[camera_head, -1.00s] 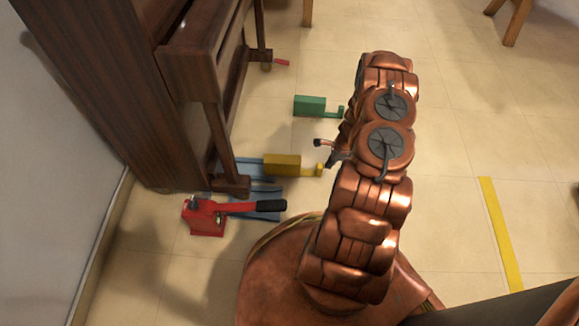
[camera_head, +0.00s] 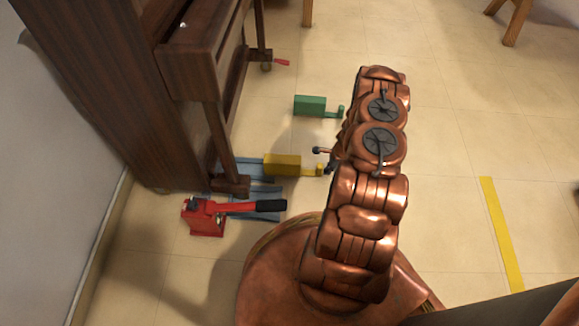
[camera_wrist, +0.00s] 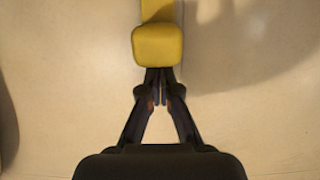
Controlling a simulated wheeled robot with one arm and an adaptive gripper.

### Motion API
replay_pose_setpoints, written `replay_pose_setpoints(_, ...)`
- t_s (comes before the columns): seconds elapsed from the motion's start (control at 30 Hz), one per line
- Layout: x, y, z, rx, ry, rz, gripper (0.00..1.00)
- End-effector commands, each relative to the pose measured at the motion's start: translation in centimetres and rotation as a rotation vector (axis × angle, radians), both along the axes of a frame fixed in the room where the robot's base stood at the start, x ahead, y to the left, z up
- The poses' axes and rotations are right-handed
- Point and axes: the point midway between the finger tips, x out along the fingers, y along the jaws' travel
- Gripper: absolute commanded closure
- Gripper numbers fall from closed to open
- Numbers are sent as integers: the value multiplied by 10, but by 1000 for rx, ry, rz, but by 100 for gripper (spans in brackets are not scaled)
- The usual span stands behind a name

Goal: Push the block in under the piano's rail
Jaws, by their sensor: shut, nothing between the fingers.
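A yellow block (camera_head: 283,165) lies on the floor beside the piano's front leg, at the end of blue strips. A thin arm runs right from it to a small yellow knob (camera_head: 319,169). The knob also shows large in the wrist view (camera_wrist: 158,46). My gripper (camera_head: 329,169) is shut and empty, low at the knob's right side. In the wrist view its fingertips (camera_wrist: 160,72) meet the knob's near edge; I cannot tell whether they touch. The brown piano (camera_head: 187,80) stands at left; its underside is mostly hidden.
A similar green block (camera_head: 310,104) lies farther back. A red jack-like tool (camera_head: 205,217) with a black handle sits in front of the blue strips (camera_head: 262,190). A yellow floor stripe (camera_head: 501,235) is at right. The floor between is clear.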

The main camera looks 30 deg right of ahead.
Motion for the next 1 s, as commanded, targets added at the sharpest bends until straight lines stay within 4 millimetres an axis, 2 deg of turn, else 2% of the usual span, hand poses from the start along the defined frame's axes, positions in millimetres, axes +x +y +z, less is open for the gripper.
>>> replay_pose_setpoints(0.33,3,3,1,0,0,0,100)
replay_pose_setpoints(1.0,28,38,1,3,2,1,100)
